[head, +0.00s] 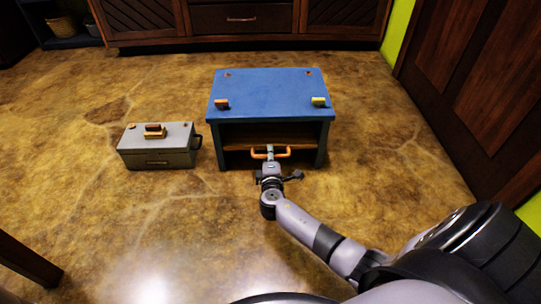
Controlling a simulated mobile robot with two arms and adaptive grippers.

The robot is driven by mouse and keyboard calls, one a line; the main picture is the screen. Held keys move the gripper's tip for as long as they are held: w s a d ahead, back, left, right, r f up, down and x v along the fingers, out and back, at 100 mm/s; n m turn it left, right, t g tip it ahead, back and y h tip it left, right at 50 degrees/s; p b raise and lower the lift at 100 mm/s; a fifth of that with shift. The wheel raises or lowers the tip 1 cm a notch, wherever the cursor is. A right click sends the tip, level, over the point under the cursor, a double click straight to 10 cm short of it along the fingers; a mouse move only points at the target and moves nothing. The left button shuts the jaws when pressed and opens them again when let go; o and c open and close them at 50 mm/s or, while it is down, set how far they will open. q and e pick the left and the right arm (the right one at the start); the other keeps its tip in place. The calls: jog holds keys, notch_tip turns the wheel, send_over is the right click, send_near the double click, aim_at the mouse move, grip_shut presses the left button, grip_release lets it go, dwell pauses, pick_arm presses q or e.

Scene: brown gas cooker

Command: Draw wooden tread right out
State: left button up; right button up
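A blue step stool (270,88) stands on the floor in the middle of the head view. Its wooden tread (240,140) shows as a brown board in the opening under the blue top. An orange handle (285,153) sits at the tread's front. My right gripper (270,153) reaches the middle of this handle from the front, its narrow fingers together across the bar. It looks shut on the handle, though the fingers hide the contact. How far the tread reaches back inside is hidden. My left gripper is not in view.
A grey toolbox (160,155) with a brown and orange handle stands left of the stool, a small gap between them. Dark wooden cabinets (240,18) are behind, and a dark wooden door (480,70) is at right. The floor (190,225) in front is clear.

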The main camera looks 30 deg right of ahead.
grip_shut()
dwell(0.6)
